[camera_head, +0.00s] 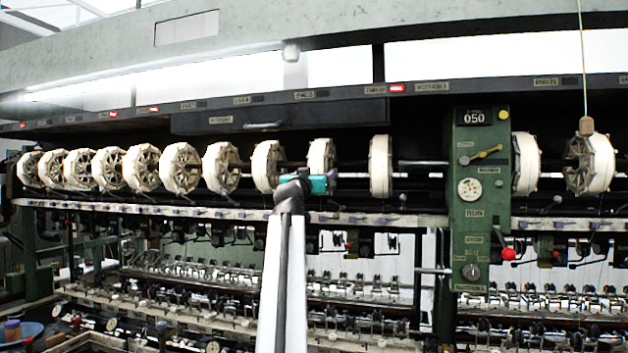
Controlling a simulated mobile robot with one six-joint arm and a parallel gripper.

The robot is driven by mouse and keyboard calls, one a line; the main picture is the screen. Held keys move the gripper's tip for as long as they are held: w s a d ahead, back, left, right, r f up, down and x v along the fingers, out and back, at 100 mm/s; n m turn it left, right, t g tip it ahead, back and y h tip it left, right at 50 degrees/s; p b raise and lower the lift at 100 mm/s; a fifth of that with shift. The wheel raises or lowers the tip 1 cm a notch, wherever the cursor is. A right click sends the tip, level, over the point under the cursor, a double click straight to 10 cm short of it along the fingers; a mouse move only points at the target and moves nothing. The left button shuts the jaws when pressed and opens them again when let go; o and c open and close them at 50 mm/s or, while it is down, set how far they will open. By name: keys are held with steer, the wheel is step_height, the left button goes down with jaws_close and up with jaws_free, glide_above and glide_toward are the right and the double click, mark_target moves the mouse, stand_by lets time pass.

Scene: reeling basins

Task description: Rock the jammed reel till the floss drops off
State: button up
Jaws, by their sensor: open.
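A row of white-wrapped reels hangs along the dark shaft, with several to the left of the green post and two to its right. My gripper (331,182) has teal parts and is at the lower front of one reel (319,153), partly covering it. The gripper is open, and I cannot tell whether it touches that reel. A neighbouring reel (265,163) is just to the left, and another reel (380,165) stands apart to the right. I cannot tell which reel is jammed, and no loose floss can be made out.
A green post (479,238) marked 050 carries a gauge, a lever and a red-knobbed handle (508,254). A pale rail (400,219) runs below the reels. A cord with a brown weight (586,126) hangs before the far-right reel. Several red lamps (397,88) line the dark beam.

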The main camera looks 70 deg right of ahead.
steer(key=shift+d+r, duration=0.1)
steer(key=shift+d, duration=0.3)
steer(key=c, duration=1.2)
